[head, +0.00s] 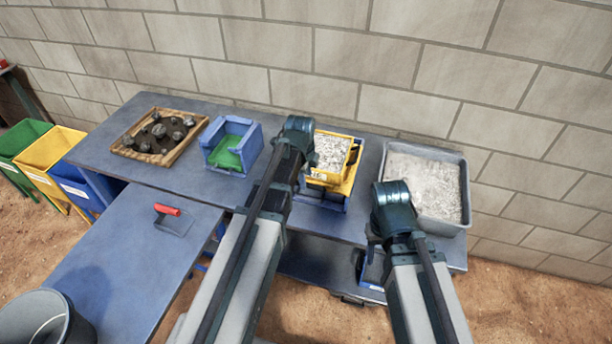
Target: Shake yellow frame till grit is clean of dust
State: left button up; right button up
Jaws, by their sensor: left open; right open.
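The yellow frame (349,184) sits in the middle of the back table, on a blue base (333,202). It holds pale, speckled grit (331,152). My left arm reaches up just left of the frame and overlaps its left edge in the picture. My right arm ends lower and to the right, in front of the grey tray. No fingers of either gripper show; both are hidden or out of view. I cannot tell from here whether either arm touches the frame.
A grey tray (464,190) of pale grit stands at right. A blue box with green inside (249,133) and a wooden tray of dark rocks (196,143) stand left. A red-handled scoop (173,220) lies on the front table (130,265). Coloured bins stand far left.

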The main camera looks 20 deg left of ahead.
pick_arm(q)
notch_tip(320, 180, up, 11)
jog(key=s+p, duration=0.2)
jog(key=p, duration=0.8)
jog(key=shift+f, duration=0.15)
jog(key=f+b, duration=0.4)
jog(key=w+f+b, duration=0.1)
jog(key=f+b, duration=0.4)
jog(key=w+f+b, duration=0.1)
jog(key=f+b, duration=0.3)
jog(key=shift+w+f+b, duration=0.2)
jog(key=shift+w+b, duration=0.05)
jog(key=shift+b, duration=0.1)
grip_shut()
dwell(1.0)
